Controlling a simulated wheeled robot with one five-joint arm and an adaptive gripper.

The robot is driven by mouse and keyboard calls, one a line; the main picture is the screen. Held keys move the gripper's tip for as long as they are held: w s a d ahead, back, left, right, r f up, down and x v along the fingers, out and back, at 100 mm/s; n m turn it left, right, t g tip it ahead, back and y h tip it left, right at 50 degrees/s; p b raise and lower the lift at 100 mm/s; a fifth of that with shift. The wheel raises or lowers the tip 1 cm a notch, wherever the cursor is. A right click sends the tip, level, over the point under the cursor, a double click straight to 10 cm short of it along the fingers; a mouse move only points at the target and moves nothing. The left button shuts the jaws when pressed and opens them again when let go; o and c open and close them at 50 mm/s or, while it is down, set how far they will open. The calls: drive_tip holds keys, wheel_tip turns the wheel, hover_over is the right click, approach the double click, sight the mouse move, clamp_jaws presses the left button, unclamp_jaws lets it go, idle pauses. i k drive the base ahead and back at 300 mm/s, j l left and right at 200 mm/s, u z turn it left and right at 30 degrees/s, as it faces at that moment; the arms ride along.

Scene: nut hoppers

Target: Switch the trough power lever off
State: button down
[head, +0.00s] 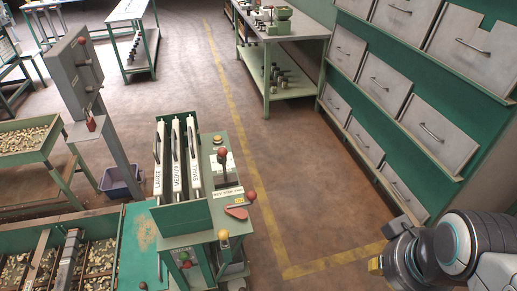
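Which lever is the trough power lever I cannot tell for sure, as no readable label names it. A red-knobbed lever (223,157) stands on top of the green console (228,212) in the middle. A grey box on a post (76,72) at the upper left also carries red-knobbed levers on its side. A red ball knob (251,196) and a yellow ball knob (223,235) stick out at the console's front right. My arm is at the lower right, with my gripper (390,250) well apart from the console.
White panels marked LARGE, MEDIUM and SMALL (177,160) stand beside the console. Troughs of nuts (95,262) lie at the lower left. A green cabinet with grey drawers (440,130) fills the right. The floor (290,160) between console and cabinet is clear.

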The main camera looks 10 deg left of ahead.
sight(235, 209)
drive_tip(key=i, duration=0.7)
drive_tip(key=u, duration=3.65)
drive_tip(key=i, duration=0.5)
